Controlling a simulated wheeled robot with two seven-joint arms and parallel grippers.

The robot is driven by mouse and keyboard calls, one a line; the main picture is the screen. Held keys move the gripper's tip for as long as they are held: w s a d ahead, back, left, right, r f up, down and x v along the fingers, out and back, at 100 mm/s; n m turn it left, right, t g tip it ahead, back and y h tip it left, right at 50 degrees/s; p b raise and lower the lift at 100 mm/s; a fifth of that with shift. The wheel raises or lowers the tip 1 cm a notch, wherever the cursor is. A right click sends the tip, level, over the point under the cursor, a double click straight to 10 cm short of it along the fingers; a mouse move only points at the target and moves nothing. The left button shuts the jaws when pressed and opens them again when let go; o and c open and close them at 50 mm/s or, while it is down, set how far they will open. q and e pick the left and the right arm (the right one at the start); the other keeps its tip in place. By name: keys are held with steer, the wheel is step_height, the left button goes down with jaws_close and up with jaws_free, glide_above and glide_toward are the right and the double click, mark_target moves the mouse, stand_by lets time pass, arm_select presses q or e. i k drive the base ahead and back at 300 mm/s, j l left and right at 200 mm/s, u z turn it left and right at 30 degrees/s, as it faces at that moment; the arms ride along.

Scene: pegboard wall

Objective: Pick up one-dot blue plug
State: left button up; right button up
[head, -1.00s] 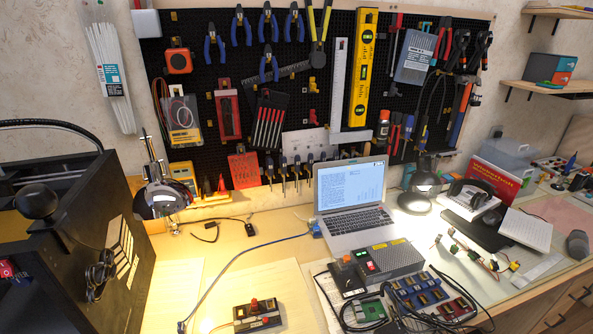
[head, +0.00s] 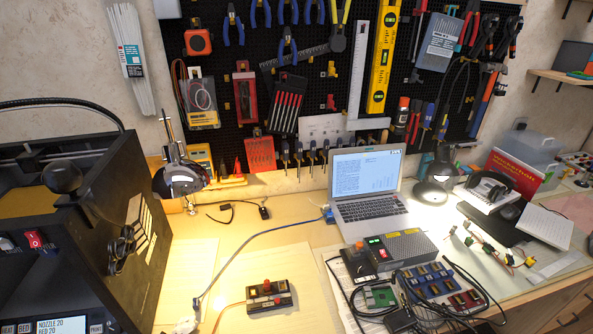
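A blue cable (head: 250,238) runs across the wooden bench. Its far end has a small blue plug (head: 328,214) beside the left edge of the laptop (head: 370,208). Its near end (head: 197,303) lies on the bench at lower left, to the left of the small box with a red knob (head: 268,297). Dot marks on either end are too small to make out. Neither of my grippers shows in the head view.
A black printer-like machine (head: 60,230) fills the left side. A desk lamp (head: 180,180) stands behind the bench's left part. A grey box (head: 400,248), a blue block with sockets (head: 437,283) and dark cables crowd the right of centre. Pale sheets lie at centre left.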

mark_target(196, 306)
steer(key=k+l+u, duration=0.1)
steer(key=u, duration=0.95)
steer(key=k+j, duration=0.05)
steer(key=k, duration=0.05)
